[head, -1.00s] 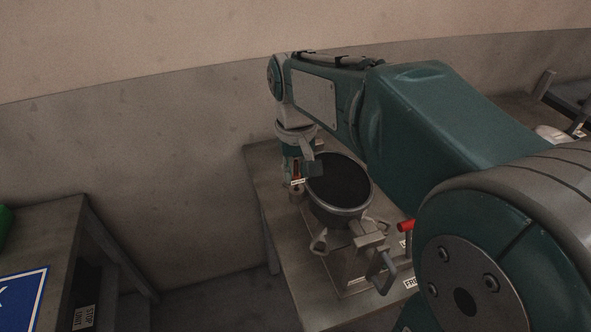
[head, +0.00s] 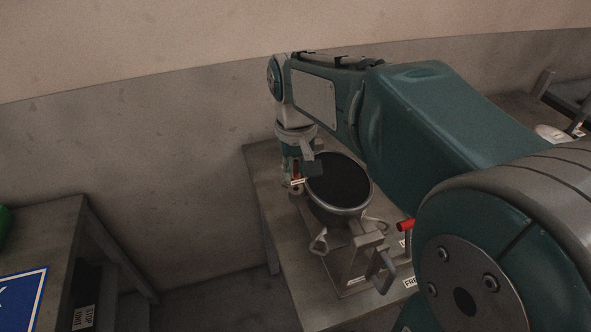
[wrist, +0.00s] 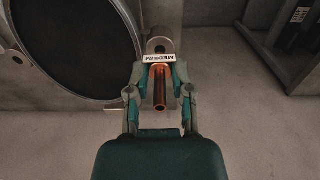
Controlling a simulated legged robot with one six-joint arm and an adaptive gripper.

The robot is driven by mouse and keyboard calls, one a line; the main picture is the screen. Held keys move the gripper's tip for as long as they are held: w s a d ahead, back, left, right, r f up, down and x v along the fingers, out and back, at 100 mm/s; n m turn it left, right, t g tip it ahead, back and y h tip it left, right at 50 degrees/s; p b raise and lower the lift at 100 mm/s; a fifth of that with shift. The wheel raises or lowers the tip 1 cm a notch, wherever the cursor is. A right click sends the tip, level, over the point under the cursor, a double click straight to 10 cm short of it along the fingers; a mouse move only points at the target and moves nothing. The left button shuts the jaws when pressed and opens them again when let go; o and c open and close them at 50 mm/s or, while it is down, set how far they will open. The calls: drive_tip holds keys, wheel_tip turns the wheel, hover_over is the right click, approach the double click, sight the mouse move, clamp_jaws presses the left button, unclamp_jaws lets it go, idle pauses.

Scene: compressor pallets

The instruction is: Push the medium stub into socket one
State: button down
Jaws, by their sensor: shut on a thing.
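My gripper (wrist: 159,92) is shut on the medium stub (wrist: 160,88), a copper-coloured tube with a white MEDIUM label at its far end. In the wrist view the label end sits right at a round grey metal fitting (wrist: 160,46); I cannot tell how far the stub is inside it. In the head view my gripper (head: 296,172) is at the left side of the compressor (head: 338,182), which has a dark round top. The stub shows there only as a small reddish piece with its white label. No socket number is readable.
The compressor stands on a grey table (head: 265,170) against the wall. A red-handled part (head: 405,225) and grey clamps are at its front right. Another table (head: 60,225) with a blue sign (head: 22,300) is at the left, with floor between the two.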

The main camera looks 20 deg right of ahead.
sight(296, 161)
drive_tip(key=shift+f, duration=1.2)
drive_tip(key=shift+c, duration=2.1)
unclamp_jaws()
wheel_tip(296, 161, up, 12)
drive_tip(key=shift+a+f, duration=0.1)
